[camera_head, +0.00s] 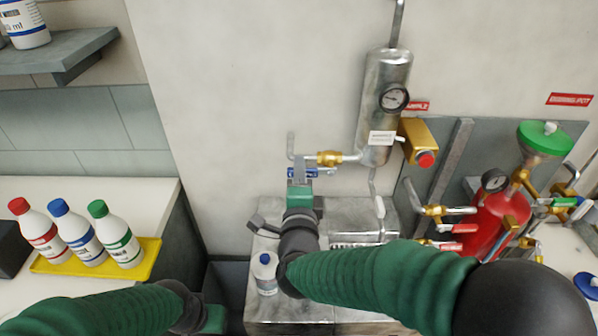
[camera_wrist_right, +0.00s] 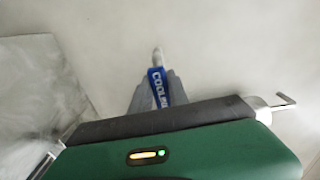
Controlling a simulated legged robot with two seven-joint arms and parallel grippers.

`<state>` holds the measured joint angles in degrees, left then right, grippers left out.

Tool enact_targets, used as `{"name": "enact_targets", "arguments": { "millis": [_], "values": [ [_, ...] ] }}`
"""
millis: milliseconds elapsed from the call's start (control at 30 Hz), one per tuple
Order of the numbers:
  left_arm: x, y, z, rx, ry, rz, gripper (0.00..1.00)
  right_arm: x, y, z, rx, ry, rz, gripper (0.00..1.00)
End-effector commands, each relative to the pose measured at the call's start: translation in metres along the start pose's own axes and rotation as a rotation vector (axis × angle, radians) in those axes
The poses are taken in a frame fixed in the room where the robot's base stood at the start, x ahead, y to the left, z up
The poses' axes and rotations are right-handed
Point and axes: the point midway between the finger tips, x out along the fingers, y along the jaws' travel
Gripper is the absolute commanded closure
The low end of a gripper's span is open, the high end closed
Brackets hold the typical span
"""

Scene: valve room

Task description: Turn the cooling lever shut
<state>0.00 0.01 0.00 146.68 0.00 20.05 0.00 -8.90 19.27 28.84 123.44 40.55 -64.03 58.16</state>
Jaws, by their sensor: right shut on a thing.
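The blue cooling lever (camera_head: 311,173) is at the brass valve (camera_head: 329,158) on the pipe left of the steel cylinder. It lies roughly horizontal, just below the pipe. My right gripper (camera_head: 300,174) is shut on it. In the right wrist view the blue lever (camera_wrist_right: 157,82), with white lettering that begins "COOL", sits between the grey fingers of my right gripper (camera_wrist_right: 158,88). The gripper hides part of the lever. My left gripper (camera_head: 213,319) shows only as a green part at the bottom edge; its fingers are not visible.
The steel cylinder (camera_head: 384,85) with a gauge hangs on the wall. A metal cabinet (camera_head: 345,210) with a small white bottle (camera_head: 264,272) stands below. A yellow tray (camera_head: 150,250) holds bottles at left. Red equipment (camera_head: 490,225) and more valves crowd the right.

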Motion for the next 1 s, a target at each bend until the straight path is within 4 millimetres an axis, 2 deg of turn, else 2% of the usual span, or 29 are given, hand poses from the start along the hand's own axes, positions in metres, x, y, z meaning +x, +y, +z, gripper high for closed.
{"name": "enact_targets", "arguments": {
  "millis": [767,1000],
  "values": [
    [0.0007,0.0000,0.0002,0.000,0.000,0.000,0.64,0.0005,0.0057,-0.0046,0.000,0.009,0.012,1.00],
    [0.0051,0.0000,0.0012,0.000,0.000,0.000,0.64,0.0078,0.0047,-0.0048,0.035,0.009,0.012,1.00]
  ]
}}
